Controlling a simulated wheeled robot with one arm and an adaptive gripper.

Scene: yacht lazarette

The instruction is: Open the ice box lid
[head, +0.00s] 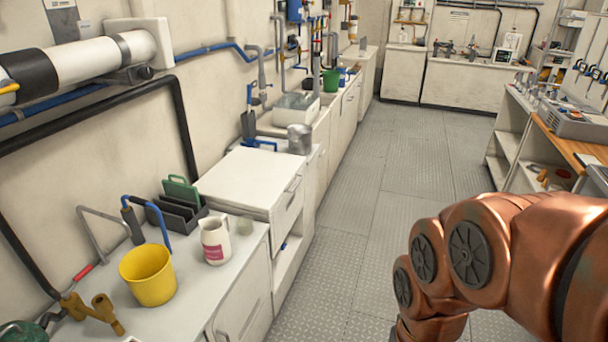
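A white box-shaped unit with a flat lid-like top (255,172) stands along the left wall, between the near counter and the farther counters. It looks like the ice box, though no label shows. Its top lies flat and appears closed. A bar handle (294,184) is on its front, near the top edge. My copper arm is at the lower right, over the floor and well apart from the unit. My gripper is not in the picture.
A grey pot (299,139) stands behind the unit. The grey floor aisle (375,190) is clear. Shelving (508,145) stands on the right.

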